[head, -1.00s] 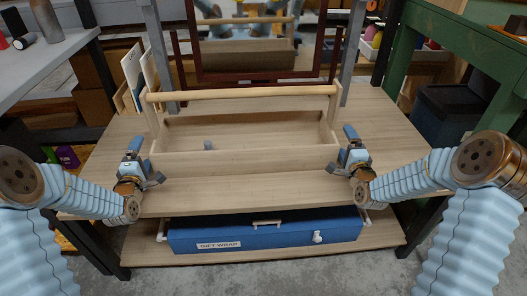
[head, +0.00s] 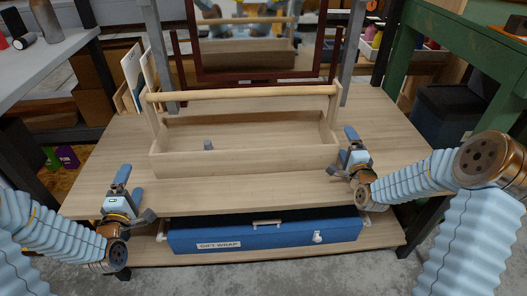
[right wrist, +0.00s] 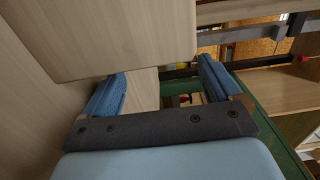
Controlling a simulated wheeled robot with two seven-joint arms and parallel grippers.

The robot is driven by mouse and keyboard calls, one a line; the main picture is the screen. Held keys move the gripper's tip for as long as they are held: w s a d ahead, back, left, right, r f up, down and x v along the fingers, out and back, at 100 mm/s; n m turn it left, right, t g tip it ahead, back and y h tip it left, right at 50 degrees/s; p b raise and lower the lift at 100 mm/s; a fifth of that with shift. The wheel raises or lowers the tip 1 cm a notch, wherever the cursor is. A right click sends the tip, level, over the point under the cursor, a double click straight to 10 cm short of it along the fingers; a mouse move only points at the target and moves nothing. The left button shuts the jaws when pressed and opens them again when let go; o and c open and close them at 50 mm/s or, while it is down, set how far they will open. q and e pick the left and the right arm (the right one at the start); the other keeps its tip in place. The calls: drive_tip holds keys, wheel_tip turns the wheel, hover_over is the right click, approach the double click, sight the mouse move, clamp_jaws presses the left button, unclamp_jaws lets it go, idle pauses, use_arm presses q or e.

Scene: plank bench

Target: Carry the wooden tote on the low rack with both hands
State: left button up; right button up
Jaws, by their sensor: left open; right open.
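The wooden tote (head: 245,163) stands upright on the plank bench top (head: 270,190) in the head view. It is a long open box with a round bar handle (head: 245,93) between two end uprights. My left gripper (head: 130,190) is open and empty, left of the tote's front left corner and clear of it. My right gripper (head: 353,155) is open close beside the tote's right end. In the right wrist view its fingers (right wrist: 158,80) are spread, with a pale wooden panel (right wrist: 120,38) just beyond them. I cannot tell whether they touch it. I cannot pick out a separate low rack.
A small grey cylinder (head: 208,145) shows inside the tote. A blue box labelled GIFT WRAP (head: 265,235) sits on the lower shelf (head: 290,253) under the bench front. A dark red frame (head: 260,78) stands behind the tote. Bench top is clear at the right.

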drive_tip(key=s, duration=1.1)
drive_tip(key=shift+s, duration=0.25)
